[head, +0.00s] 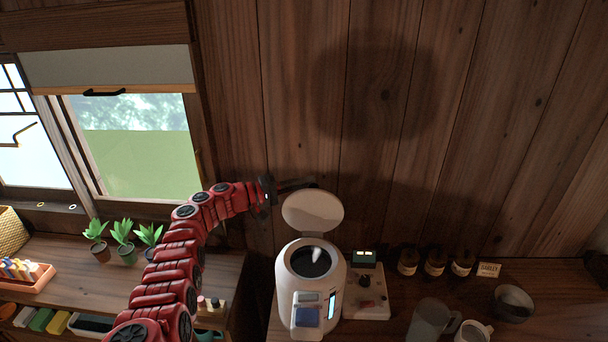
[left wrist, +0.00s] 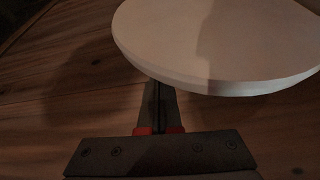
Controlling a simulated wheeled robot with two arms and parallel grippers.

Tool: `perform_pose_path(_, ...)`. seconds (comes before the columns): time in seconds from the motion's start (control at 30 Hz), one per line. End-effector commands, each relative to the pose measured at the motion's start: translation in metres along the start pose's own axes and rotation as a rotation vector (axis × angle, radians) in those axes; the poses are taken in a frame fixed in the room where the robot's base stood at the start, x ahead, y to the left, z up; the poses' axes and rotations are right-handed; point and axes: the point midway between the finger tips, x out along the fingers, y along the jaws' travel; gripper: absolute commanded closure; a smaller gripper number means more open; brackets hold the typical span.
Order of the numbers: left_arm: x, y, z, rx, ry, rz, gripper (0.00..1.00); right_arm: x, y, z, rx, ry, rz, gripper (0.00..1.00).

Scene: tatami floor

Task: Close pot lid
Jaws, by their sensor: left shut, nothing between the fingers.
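The white electric pot (head: 318,282) stands on the wooden counter, with its dark inside showing. Its round white lid (head: 313,211) is raised, hinged up at the back. My left gripper (head: 300,184) is shut and empty, behind and just above the top left edge of the lid. In the left wrist view, the lid (left wrist: 225,40) fills the upper right, and the shut fingers of my left gripper (left wrist: 157,92) point at its rim from below. I cannot tell if they touch it. My right gripper is in neither view.
A small device with knobs (head: 366,290) stands right of the pot. Several dark bottles (head: 435,262), a grey mug (head: 430,318) and a bowl (head: 514,303) are farther right. Potted plants (head: 122,240) sit on the left shelf. The wooden wall is close behind the lid.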

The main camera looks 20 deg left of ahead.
Motion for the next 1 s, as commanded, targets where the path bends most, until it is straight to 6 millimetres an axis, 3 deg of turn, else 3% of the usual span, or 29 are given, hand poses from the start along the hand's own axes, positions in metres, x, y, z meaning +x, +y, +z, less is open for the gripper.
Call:
perform_pose_path(0.2,-0.004,0.002,0.008,0.000,0.004,0.002,1.00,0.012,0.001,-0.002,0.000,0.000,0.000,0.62)
perform_pose_path(0.67,-0.005,0.001,0.009,0.003,0.005,0.002,1.00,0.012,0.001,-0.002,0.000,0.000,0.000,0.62)
perform_pose_path(1.0,-0.003,-0.002,0.005,0.045,0.006,0.017,1.00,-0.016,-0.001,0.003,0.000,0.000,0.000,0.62)
